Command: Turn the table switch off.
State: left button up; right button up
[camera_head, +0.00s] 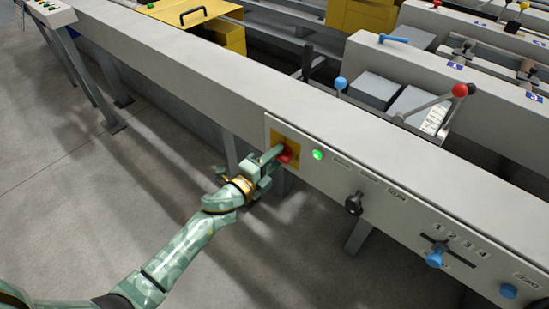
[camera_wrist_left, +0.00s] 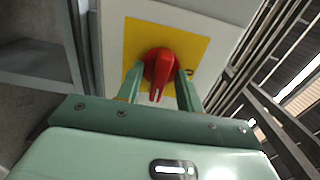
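The table switch is a red rotary knob (camera_head: 287,155) on a yellow plate (camera_head: 292,138), set in the front panel of the long grey table. In the left wrist view the knob (camera_wrist_left: 161,68) has a handle pointing toward the bottom of the picture, with a pale mark near its tip. My left gripper (camera_head: 275,158) is at the knob, its two fingers on either side of the handle. The fingers look open, with a gap on the left side; the right finger is close to the knob, and contact cannot be told. My right gripper is not in view.
A lit green lamp (camera_head: 318,155) is right of the switch. Further right on the panel are a black knob (camera_head: 354,203), a blue slider knob (camera_head: 435,259) and a blue button (camera_head: 508,291). A red-balled lever (camera_head: 460,90) stands behind. The floor in front is clear.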

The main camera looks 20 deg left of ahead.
pick_arm(q)
grip_shut()
jog(key=n+p, duration=0.7)
jog(key=n, duration=1)
jog(key=shift+f+n, duration=0.1)
jog(key=shift+n, duration=0.2)
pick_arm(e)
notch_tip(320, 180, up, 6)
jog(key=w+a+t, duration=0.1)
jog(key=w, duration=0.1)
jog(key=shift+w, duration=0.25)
pick_arm(q)
jog(key=shift+p, duration=0.3)
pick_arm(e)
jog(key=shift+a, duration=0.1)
pick_arm(q)
jog(key=shift+n, duration=0.3)
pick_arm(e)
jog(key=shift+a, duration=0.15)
